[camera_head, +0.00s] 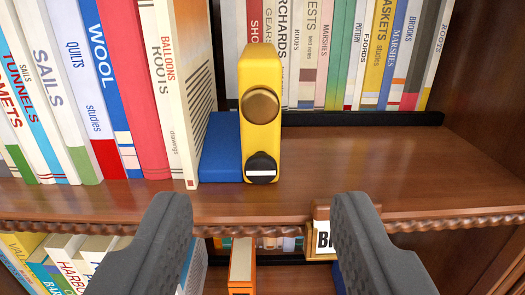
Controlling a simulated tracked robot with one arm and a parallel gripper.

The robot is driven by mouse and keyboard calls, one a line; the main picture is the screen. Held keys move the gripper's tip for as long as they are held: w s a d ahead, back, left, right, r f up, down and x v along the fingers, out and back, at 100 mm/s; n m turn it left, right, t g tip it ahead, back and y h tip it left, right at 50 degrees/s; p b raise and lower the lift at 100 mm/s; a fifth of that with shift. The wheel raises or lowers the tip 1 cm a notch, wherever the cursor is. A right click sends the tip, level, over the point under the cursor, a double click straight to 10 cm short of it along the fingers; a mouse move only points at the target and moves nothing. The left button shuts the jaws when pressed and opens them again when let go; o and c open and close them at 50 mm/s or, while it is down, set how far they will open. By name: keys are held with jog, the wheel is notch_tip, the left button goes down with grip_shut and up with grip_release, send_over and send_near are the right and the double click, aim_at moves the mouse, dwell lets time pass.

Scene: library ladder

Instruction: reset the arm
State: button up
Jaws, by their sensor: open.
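My gripper (258,235) shows as two dark grey fingers at the bottom of the view. They stand wide apart and hold nothing between them. They are in front of a wooden bookshelf (350,170). A yellow object (259,130) with a brass knob and a black round part stands upright on the shelf, beyond the gap between the fingers. No contact between the fingers and any object shows.
A row of leaning books (100,90) fills the left of the shelf, beside a blue block (221,150). More books (340,55) stand at the back. A label holder (321,232) sits at the shelf edge. The shelf's right part is clear. An orange-edged item (242,265) shows below.

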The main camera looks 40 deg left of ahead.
jog(key=s+a+r+m+h+p, duration=0.4)
jog(key=s+a+r+h+p, duration=0.1)
jog(key=s+a, duration=0.15)
jog(key=s+d+r+m+t+h+p, duration=0.1)
jog(key=s+r+m+h+p, duration=0.1)
jog(key=s+h, duration=0.2)
jog(key=s+d+r+m+t+h+p, duration=0.1)
jog(key=s+d+r+m+h+p, duration=0.1)
jog(key=s, duration=0.7)
jog(key=shift+r+m+t+h+p, duration=0.3)
jog(key=shift+m+h+p, duration=0.1)
jog(key=shift+h+p, duration=0.45)
dwell(0.7)
